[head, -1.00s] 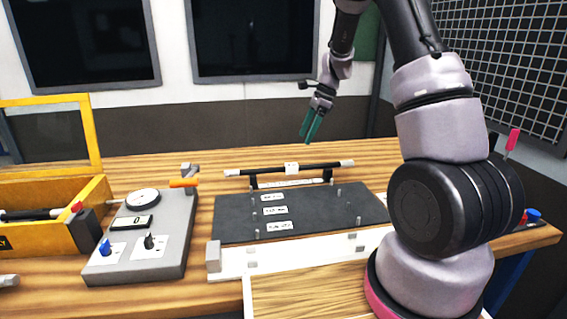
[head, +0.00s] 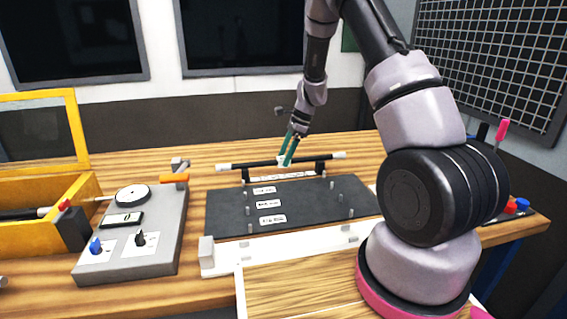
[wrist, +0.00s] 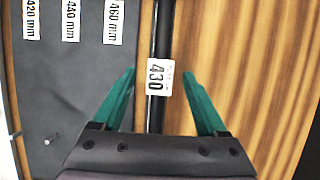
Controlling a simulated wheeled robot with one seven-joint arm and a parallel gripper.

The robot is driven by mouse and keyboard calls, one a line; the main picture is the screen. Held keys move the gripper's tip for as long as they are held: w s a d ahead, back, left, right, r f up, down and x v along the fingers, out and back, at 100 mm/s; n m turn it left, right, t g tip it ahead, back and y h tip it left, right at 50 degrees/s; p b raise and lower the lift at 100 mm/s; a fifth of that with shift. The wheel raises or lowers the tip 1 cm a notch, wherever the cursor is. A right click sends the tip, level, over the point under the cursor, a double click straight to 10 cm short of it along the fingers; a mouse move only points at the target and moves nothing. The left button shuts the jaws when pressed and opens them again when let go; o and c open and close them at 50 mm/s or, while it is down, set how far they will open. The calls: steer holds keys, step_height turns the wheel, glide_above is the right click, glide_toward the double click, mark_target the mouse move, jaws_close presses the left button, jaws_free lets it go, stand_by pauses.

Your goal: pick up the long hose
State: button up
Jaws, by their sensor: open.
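The long hose (head: 243,165) is a thin black tube with pale ends, lying level across a low black rack behind the dark board. A white tag reading 430 (wrist: 160,78) is at its middle. In the wrist view the hose (wrist: 163,30) runs up the picture between my fingers. My gripper (head: 286,160) has green fingers and is over the hose's middle, at the tag. In the wrist view the gripper (wrist: 159,74) is open, with one finger on each side of the hose and gaps between. I cannot tell how far the fingertips are above it.
The dark board (head: 300,205) carries upright pins and labels reading 420, 440 and 460 mm. A grey gauge box (head: 155,250) stands left of it. A yellow open case (head: 85,195) at far left holds another black rod. Bare wooden table lies behind the hose.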

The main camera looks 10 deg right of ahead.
steer(key=shift+f, duration=0.1)
steer(key=shift+c, duration=0.3)
jaws_close()
